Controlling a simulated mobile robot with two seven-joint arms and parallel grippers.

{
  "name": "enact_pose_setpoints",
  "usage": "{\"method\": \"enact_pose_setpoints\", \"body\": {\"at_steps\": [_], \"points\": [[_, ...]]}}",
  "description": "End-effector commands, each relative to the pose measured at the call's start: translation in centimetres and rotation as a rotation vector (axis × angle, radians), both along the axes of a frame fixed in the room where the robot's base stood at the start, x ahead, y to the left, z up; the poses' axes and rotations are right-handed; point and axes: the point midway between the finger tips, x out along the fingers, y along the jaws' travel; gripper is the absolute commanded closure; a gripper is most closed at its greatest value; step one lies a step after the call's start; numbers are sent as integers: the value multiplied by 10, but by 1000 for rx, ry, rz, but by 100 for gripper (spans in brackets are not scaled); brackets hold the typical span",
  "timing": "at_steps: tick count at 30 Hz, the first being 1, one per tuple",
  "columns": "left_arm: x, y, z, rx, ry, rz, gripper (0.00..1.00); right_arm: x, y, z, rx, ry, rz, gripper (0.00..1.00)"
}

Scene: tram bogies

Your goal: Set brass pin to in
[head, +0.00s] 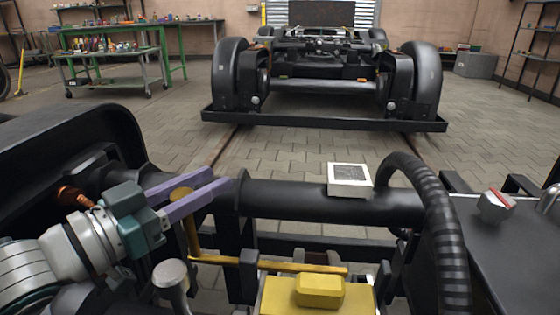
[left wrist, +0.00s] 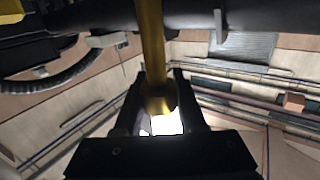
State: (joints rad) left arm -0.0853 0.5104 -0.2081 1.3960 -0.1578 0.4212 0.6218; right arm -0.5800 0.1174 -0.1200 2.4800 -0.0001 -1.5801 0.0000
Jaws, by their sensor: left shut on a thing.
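The brass pin (head: 192,235) stands roughly upright at the lower left of the head view, with a round brass head at its top. My left gripper (head: 190,195) has its purple fingers on either side of that head and is shut on it. In the left wrist view the pin's brass shaft (left wrist: 151,45) runs down to its thicker end between the dark fingers of the left gripper (left wrist: 160,108). A thin brass-coloured bar (head: 270,265) runs right from near the pin's lower part. Whether they are joined is unclear. My right gripper is not in view.
A yellow block (head: 320,291) lies beside the bar. A dark cross tube (head: 290,198) carries a white label box (head: 349,178). A ribbed black hose (head: 440,220) arches at right. A second bogie (head: 325,75) stands behind on the paved floor. A green workbench (head: 115,55) is back left.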

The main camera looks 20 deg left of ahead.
Motion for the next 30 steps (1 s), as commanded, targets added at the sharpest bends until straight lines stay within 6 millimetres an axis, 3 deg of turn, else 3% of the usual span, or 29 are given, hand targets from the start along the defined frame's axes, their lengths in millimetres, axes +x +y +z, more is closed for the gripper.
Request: {"method": "enact_pose_setpoints", "body": {"at_steps": [5, 13, 22, 23, 30], "points": [[1, -2, 0, -1, 0, 0, 100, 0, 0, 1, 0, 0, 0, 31], [9, -39, 1, -4, 1, 1, 100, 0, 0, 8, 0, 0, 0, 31], [10, -43, 0, 0, 0, -2, 100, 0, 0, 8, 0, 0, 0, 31], [10, -43, 0, 0, 0, -2, 58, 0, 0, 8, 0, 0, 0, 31], [10, -43, 0, 0, 0, -1, 31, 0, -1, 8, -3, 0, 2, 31]]}}
